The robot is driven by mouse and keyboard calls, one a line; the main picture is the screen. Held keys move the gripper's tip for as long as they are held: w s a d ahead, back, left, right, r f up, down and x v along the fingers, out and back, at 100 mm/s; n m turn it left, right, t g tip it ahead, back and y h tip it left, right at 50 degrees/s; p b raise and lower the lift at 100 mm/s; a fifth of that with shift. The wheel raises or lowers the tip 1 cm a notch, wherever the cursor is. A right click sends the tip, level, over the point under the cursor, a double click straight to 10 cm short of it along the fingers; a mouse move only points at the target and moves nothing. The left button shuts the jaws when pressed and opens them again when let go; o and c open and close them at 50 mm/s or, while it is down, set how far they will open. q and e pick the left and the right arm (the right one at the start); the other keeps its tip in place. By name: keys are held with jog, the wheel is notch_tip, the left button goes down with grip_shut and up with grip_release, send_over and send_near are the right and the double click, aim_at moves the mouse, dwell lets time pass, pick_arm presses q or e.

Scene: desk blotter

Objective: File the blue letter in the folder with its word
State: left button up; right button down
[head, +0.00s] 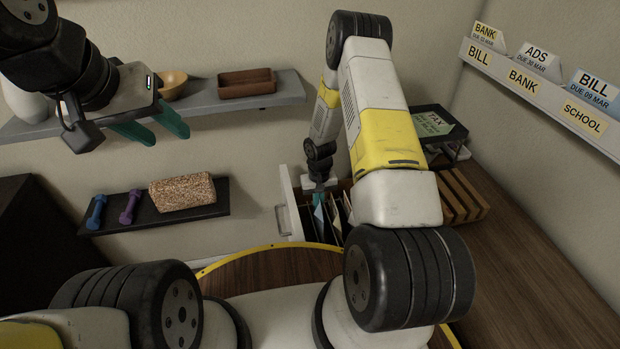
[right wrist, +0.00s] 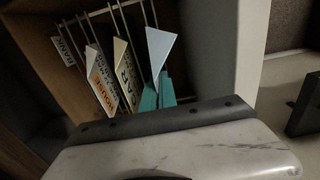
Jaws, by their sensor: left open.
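The blue letter (right wrist: 161,48) is a pale blue corner in the right wrist view, tilted among the folders; any word on it is not readable. My right gripper (right wrist: 158,94) has its teal fingers closed at the lower part of the letter, inside the open drawer (head: 291,205). In the head view, blue also shows below this gripper (head: 319,192). Folders in the drawer carry labels: a BANK tab (right wrist: 68,50), a HOUSE folder (right wrist: 101,88) and a CAR folder (right wrist: 125,76). My left gripper (head: 150,130) is open and empty, high at the left.
A wall rack (head: 540,95) holds BANK, ADS and BILL cards. A black tray (head: 455,131) has a green TAX card (head: 431,123). A wooden slatted rack (head: 462,195) stands right of the drawer. Shelves with bowls, dumbbells and a cork-like block (head: 182,193) are at left.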

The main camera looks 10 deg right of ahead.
notch_tip(320, 180, down, 7)
jog(key=shift+r, duration=0.2)
dwell(1.1)
jog(key=c, duration=1.6)
grip_release()
notch_tip(320, 180, up, 8)
jog(key=shift+f, duration=0.1)
